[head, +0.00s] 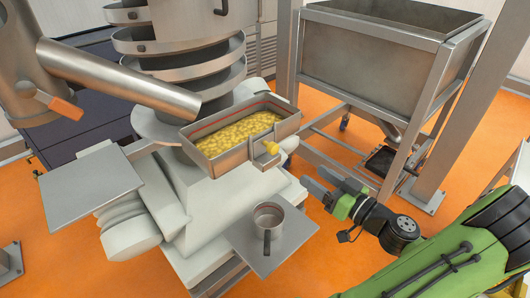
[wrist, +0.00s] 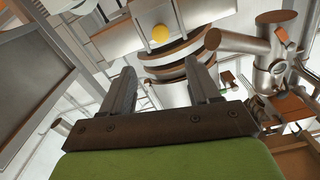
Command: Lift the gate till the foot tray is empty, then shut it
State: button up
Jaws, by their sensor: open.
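The foot tray (head: 236,160) is a metal tray with a red line inside its rim, on the front of the spiral machine. It holds a broad layer of yellow material (head: 240,133). A yellow knob (head: 271,148) sticks out from its front wall, at what looks like the gate; the gate plate is hard to make out and looks down. The knob also shows in the wrist view (wrist: 160,33), beyond my fingertips and roughly between them. My gripper (head: 322,187) is open and empty, right of and below the knob, clear of it.
A metal cup (head: 268,218) stands on a small plate (head: 290,236) below the tray. A bare plate (head: 90,184) juts out at left. A slanted pipe (head: 130,80) lies left of the tray. A large framed hopper (head: 375,62) stands behind right.

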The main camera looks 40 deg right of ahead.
aim_at(276, 150)
jog(key=w, duration=1.5)
jog(key=shift+a, duration=0.25)
grip_shut()
